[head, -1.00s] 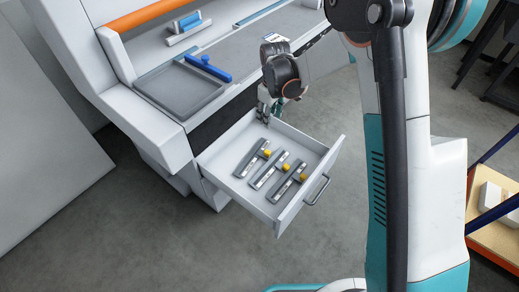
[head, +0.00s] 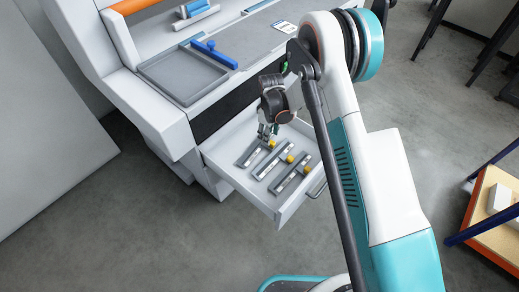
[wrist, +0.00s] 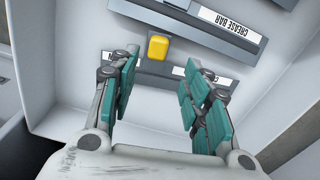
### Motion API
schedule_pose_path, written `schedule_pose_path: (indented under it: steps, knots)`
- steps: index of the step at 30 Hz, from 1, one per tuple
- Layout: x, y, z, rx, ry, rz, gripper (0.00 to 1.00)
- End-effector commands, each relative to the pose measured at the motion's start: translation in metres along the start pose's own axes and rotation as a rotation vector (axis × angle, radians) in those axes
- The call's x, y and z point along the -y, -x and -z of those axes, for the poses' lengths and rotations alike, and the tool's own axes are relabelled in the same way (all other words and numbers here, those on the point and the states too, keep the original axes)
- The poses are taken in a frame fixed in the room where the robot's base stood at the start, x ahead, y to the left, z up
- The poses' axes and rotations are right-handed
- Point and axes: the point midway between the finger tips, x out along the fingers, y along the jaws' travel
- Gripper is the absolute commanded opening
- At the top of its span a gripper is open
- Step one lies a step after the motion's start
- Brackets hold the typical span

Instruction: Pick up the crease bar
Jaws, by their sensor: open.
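The crease bar (wrist: 180,20) shows at the top of the wrist view, a grey bar with an upside-down white "CREASE BAR" label. In the head view it appears to be the middle bar (head: 268,170), but its label is too small to read there. My gripper (wrist: 160,62) is open and points down into the drawer. Between and just beyond its fingers lies another grey bar (wrist: 152,68) with a yellow knob (wrist: 158,47); its label is partly hidden. In the head view my gripper (head: 267,134) is over the upper end of the leftmost bar (head: 252,154).
The open white drawer (head: 290,214) holds three similar bars with yellow knobs, side by side. Its walls stand close around my gripper. A grey tray (head: 185,77) with a blue-handled tool (head: 213,54) is on the worktop above. A shelf cart (head: 490,215) stands at the right.

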Motion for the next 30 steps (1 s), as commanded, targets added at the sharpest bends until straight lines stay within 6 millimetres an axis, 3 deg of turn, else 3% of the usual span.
schedule_pose_path:
  steps: [8, 16, 24, 26, 30]
  knots:
    - [-0.002, -0.017, -0.001, 0.000, -0.001, 0.000, 0.43]
    - [-0.006, -0.054, -0.003, 0.000, -0.001, 0.000, 0.43]
    - [-0.006, -0.058, -0.003, 0.000, -0.001, 0.000, 0.43]
    - [-0.006, -0.058, -0.003, 0.000, -0.001, 0.000, 0.34]
    - [-0.006, -0.058, -0.003, 0.000, 0.000, 0.000, 0.03]
